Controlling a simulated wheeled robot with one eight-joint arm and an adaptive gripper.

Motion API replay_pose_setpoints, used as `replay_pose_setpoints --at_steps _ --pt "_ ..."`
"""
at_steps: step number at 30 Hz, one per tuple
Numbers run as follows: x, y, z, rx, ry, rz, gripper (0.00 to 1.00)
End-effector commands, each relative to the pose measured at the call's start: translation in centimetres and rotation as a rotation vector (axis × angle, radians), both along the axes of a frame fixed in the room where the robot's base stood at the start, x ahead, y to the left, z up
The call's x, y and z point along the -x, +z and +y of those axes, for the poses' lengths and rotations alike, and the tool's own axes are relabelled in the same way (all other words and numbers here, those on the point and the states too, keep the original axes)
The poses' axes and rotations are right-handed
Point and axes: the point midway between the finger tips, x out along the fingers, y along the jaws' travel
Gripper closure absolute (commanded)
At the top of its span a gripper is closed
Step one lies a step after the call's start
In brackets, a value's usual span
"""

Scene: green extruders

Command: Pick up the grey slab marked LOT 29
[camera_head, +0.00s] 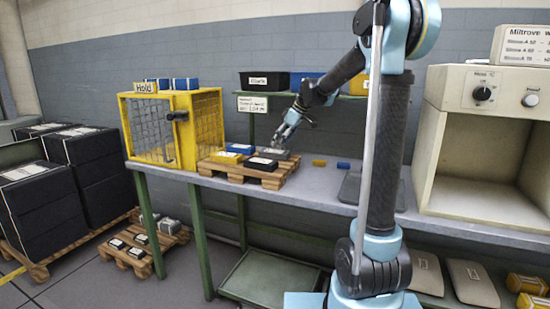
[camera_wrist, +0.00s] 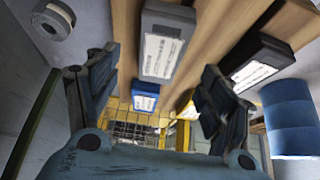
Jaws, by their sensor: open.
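A grey slab (camera_head: 275,154) lies on a small wooden pallet (camera_head: 233,170) on the bench, just below my gripper (camera_head: 283,138). In the wrist view the grey slab (camera_wrist: 167,27) shows ahead of and between the fingers of my gripper (camera_wrist: 157,68), with a white label whose print is too blurred to read. My fingers are spread and hold nothing. They appear apart from the slab, though the exact gap is hard to judge.
On the same pallet are a black slab (camera_head: 262,164), a blue box (camera_head: 240,149) and a yellow-edged slab (camera_head: 226,157). A yellow mesh cage (camera_head: 205,125) stands left and an open oven-like cabinet (camera_head: 488,150) right. Small yellow and blue blocks lie on the bench right of the pallet.

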Motion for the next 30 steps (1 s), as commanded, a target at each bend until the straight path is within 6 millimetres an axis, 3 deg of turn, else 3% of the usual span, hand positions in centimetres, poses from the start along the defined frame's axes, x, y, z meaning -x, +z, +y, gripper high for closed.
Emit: replay_pose_setpoints --at_steps 12,22,30 --pt "-0.9 -4.0 2.0 0.000 0.001 0.000 0.26" --pt "-1.0 -4.6 2.3 0.000 -0.001 0.000 0.26" --pt "-1.0 -4.6 2.2 0.000 -0.001 0.000 0.83"
